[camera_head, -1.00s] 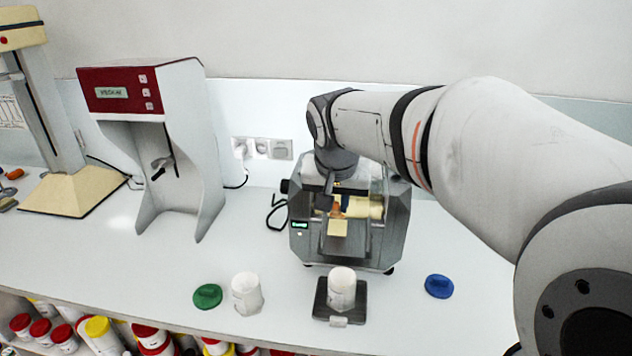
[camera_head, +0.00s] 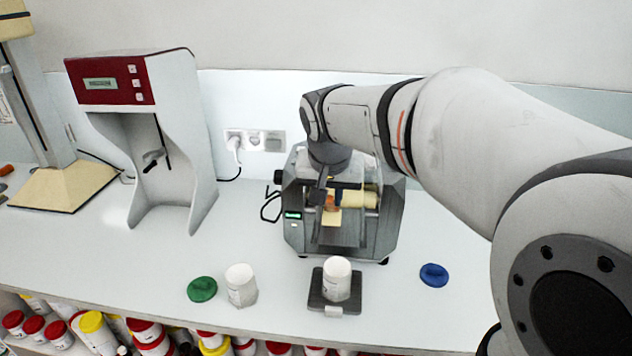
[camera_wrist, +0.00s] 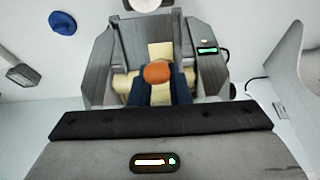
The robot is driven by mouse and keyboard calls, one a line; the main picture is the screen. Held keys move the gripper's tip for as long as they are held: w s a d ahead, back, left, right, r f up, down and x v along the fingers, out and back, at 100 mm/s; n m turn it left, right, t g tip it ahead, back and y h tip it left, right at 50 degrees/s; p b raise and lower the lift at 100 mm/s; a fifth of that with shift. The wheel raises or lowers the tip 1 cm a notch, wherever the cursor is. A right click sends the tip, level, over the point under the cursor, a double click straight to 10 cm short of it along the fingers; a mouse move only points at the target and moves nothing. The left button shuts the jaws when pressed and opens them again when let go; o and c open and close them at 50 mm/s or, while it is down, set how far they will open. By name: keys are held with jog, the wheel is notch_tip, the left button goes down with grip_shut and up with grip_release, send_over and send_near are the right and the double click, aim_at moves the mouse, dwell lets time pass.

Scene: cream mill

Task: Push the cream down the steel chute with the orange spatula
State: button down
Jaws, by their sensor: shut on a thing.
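The mill (camera_head: 298,230) is a grey steel machine with a green-lit display, standing on the white bench. Its steel chute (camera_head: 341,238) slopes toward the front and also shows in the wrist view (camera_wrist: 131,42). Pale yellow cream (camera_head: 331,218) lies on the upper chute; it also shows in the wrist view (camera_wrist: 160,51). My gripper (camera_wrist: 160,84) has blue fingers shut on the orange spatula (camera_wrist: 157,72), whose rounded orange part shows between them, over the cream. Whether the spatula touches the cream cannot be told. A pale yellow roller (camera_head: 368,198) sits behind, partly hidden by my gripper.
A white jar (camera_head: 337,270) stands on a dark scale (camera_head: 315,298) before the chute. A red-and-white mixer (camera_head: 172,140) stands left. Bench between mixer and mill is clear.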

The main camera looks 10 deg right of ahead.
jog(key=shift+b+x, duration=0.5)
jog(key=shift+x, duration=0.3)
jog(key=shift+s+a+f+b, duration=0.25)
jog(key=shift+s+f+b, duration=0.15)
jog(key=shift+s+b, duration=0.3)
jog(key=shift+s+a+f+b, duration=0.2)
jog(key=shift+s+f+b, duration=0.1)
jog(key=shift+s+b, duration=0.3)
jog(key=shift+s+a+f+b, duration=0.2)
jog(key=shift+s+f+b, duration=0.15)
jog(key=shift+s, duration=0.35)
jog(key=shift+s+a+f+b, duration=0.3)
jog(key=shift+s+b, duration=0.2)
jog(key=shift+s, duration=0.2)
jog(key=shift+r, duration=0.15)
